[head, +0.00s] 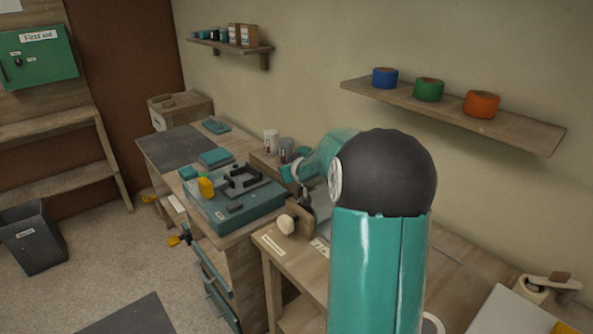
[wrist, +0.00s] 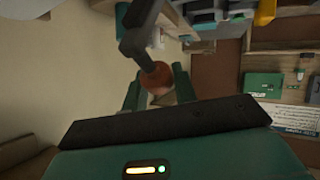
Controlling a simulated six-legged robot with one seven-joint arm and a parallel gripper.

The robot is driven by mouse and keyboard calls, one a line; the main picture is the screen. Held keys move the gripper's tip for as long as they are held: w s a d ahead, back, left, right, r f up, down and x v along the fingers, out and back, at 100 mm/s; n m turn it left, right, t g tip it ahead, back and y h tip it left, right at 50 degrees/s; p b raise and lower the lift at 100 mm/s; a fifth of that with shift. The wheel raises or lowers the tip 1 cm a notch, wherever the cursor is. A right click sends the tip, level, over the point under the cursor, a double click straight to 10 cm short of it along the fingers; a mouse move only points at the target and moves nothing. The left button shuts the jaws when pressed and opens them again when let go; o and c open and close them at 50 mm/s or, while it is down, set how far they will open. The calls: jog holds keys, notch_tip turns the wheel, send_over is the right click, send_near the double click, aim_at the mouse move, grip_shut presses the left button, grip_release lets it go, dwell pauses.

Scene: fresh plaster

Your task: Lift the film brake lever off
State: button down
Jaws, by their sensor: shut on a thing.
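In the wrist view, my gripper (wrist: 158,74) has its two green fingers on either side of a round reddish-brown knob (wrist: 154,76). The knob sits at the end of a dark grey bent arm (wrist: 137,45), which looks like the film brake lever. My gripper is shut on this knob. The arm runs up and out of the picture, and I cannot tell whether it still touches its mount. In the head view, my own teal and black arm covers most of the gripper and the lever.
A teal case (head: 235,206) with a dark frame on top stands on the bench left of my arm. A light round knob (head: 286,225) is close to my gripper. Cups (head: 271,140) stand behind it. A wall shelf (head: 455,112) holds three coloured rolls. Open floor lies at left.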

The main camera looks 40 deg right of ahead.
jog(key=shift+w+a+f, duration=0.3)
jog(key=shift+a+f, duration=0.05)
jog(key=shift+f, duration=0.15)
jog(key=c, duration=1.1)
grip_release()
jog(key=shift+w, duration=0.15)
jog(key=shift+c, duration=0.2)
jog(key=shift+s+d+r, duration=0.15)
jog(key=shift+s+r, duration=0.15)
jog(key=shift+r, duration=0.05)
jog(key=v, duration=1.3)
jog(key=shift+s, duration=0.25)
jog(key=shift+a+r, duration=0.1)
jog(key=shift+a, duration=0.15)
